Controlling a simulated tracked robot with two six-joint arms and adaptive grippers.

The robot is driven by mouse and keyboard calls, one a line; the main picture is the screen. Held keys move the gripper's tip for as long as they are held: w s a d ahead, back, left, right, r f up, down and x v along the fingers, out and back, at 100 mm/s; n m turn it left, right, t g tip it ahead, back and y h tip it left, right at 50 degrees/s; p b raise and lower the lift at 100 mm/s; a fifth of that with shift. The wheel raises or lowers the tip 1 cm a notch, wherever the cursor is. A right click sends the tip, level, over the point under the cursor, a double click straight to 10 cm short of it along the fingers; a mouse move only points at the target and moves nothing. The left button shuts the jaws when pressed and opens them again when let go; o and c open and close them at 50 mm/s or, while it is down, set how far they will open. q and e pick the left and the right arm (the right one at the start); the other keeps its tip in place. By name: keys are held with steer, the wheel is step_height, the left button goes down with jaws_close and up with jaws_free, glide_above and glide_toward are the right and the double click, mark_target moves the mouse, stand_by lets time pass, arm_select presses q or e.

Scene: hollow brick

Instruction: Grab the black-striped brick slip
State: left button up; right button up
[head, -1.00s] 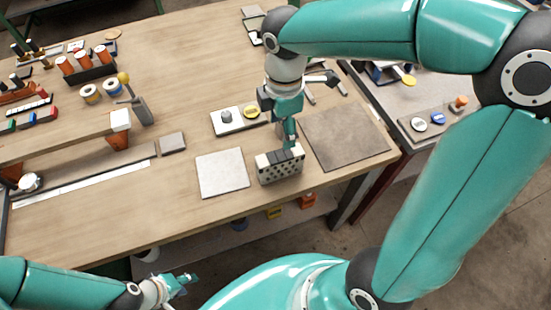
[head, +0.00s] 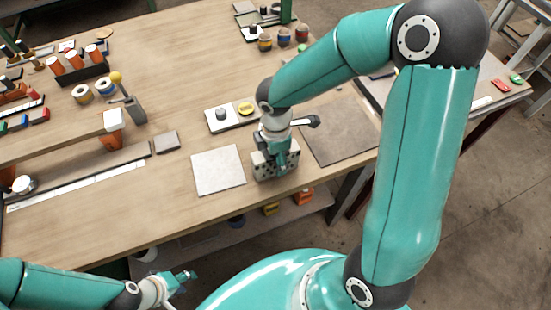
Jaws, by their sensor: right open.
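A grey hollow brick (head: 263,172) with dark holes in its front face stands on the wooden table, near the front edge. My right gripper (head: 281,163) is over the brick and open, pointing down in front of its upper part. Whether its fingers touch the brick cannot be told. The gripper hides most of the brick's top, and I cannot make out a black-striped slip there. My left gripper (head: 187,276) is low at the bottom left, away from the table top and the brick; its finger opening is too small to judge.
A pale square plate (head: 218,170) lies left of the brick, and a brown mat (head: 338,131) lies right of it. A white tray (head: 229,116) with a yellow round item is behind. A small grey block (head: 167,142) lies further left. The table front is clear.

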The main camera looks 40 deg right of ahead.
steer(key=shift+f, duration=0.35)
jaws_close()
steer(key=shift+r, duration=0.15)
